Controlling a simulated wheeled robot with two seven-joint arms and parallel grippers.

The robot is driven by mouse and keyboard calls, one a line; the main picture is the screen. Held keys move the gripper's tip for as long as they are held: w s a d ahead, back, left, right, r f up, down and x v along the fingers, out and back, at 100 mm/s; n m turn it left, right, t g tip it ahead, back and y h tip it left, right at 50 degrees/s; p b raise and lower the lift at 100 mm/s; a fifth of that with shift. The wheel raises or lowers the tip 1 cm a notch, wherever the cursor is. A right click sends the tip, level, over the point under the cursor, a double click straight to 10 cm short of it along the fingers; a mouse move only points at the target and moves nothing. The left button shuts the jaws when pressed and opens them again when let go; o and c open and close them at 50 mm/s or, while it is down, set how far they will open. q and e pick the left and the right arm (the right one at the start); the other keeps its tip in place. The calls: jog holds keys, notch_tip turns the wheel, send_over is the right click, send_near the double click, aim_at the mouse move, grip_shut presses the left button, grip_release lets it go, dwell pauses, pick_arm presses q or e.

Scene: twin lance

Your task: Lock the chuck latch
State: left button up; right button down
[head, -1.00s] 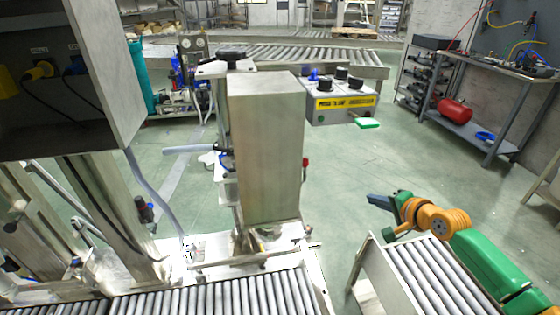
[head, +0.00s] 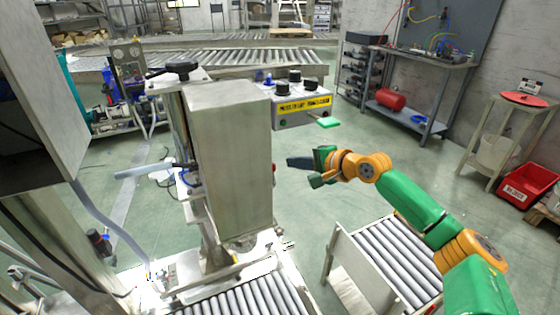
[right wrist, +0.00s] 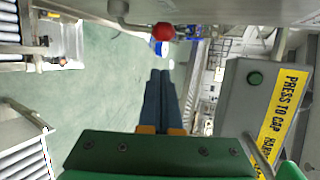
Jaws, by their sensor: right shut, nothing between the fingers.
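A red ball-shaped knob (right wrist: 163,31) on a short metal lever shows at the top of the right wrist view, on the side of the machine column; I take it to be the chuck latch. In the head view only a small red bit (head: 274,168) shows at the right edge of the steel column (head: 231,150). My right gripper (head: 290,162) is shut and empty, just right of that column and apart from the knob. In the right wrist view its dark fingers (right wrist: 160,75) are together, pointing to a spot below the knob. My left gripper is not in view.
A roller conveyor (head: 385,262) stands below my right arm. Another roller conveyor (head: 245,300) runs at the machine's foot. Open green floor lies behind.

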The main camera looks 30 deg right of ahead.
jog(key=a, duration=0.1)
jog(key=w+a+p, duration=0.1)
jog(key=a+p, duration=0.1)
jog(key=shift+w+a+f, duration=0.25)
jog(key=shift+a+f, duration=0.05)
jog(key=shift+f, duration=0.05)
dwell(0.3)
